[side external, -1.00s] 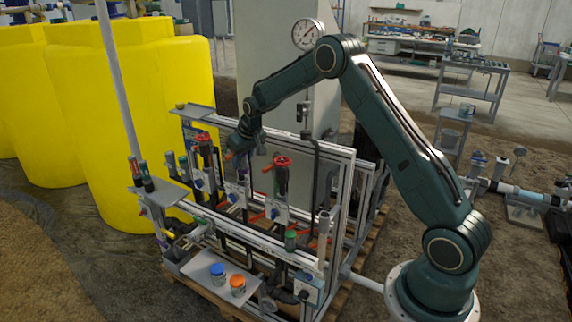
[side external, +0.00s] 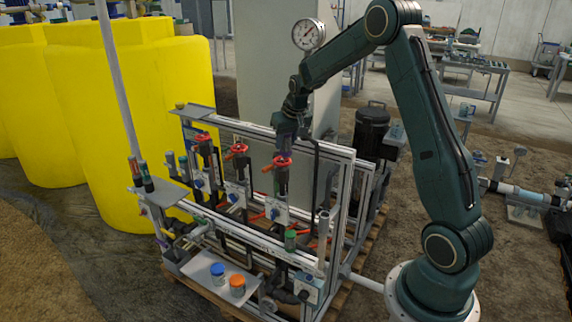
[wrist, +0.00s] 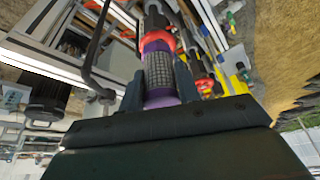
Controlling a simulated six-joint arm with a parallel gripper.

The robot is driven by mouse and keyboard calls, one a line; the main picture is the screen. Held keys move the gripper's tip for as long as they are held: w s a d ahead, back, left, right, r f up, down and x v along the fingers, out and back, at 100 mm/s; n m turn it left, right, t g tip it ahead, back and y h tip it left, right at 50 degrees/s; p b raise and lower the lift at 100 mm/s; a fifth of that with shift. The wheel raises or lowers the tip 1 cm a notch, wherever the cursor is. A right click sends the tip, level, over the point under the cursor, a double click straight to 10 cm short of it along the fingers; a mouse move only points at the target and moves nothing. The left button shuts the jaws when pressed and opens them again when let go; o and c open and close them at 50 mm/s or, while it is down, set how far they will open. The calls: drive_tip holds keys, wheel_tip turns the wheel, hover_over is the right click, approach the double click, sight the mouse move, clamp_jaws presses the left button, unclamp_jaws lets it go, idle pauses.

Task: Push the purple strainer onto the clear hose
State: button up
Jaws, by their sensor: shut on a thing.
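My gripper (side external: 287,137) is over the right-hand red-handled fitting on the skid. In the wrist view its two fingers (wrist: 160,88) are shut on the purple strainer (wrist: 158,70), a grey mesh cylinder with purple bands at both ends. The strainer's far end points at a red part (wrist: 160,42) with a dark cylinder beyond it; I cannot tell whether they touch. In the side view the strainer is mostly hidden by or blends with my gripper. I cannot make out the clear hose for certain in either view.
Red-handled fittings (side external: 236,151) stand in a row along the aluminium frame (side external: 330,150). A black bent pipe (side external: 316,160) rises close right of my gripper. A tray (side external: 205,268) with a blue-lidded jar (side external: 218,272) and an orange-lidded jar (side external: 237,285) is in front.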

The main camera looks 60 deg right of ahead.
drive_tip(key=s+d+m+h, duration=0.1)
drive_tip(key=s+d+m, duration=0.2)
drive_tip(key=s, duration=1)
wheel_tip(320, 180, down, 15)
drive_tip(key=shift+d+g, duration=0.2)
drive_tip(key=shift+g, duration=0.2)
drive_tip(key=shift+f, duration=0.25)
drive_tip(key=shift+f, duration=1.45)
drive_tip(key=shift+s+f, duration=0.1)
drive_tip(key=shift+f, duration=1.3)
idle(2.0)
drive_tip(key=o, duration=1)
drive_tip(key=shift+o, duration=0.2)
drive_tip(key=shift+r, duration=0.15)
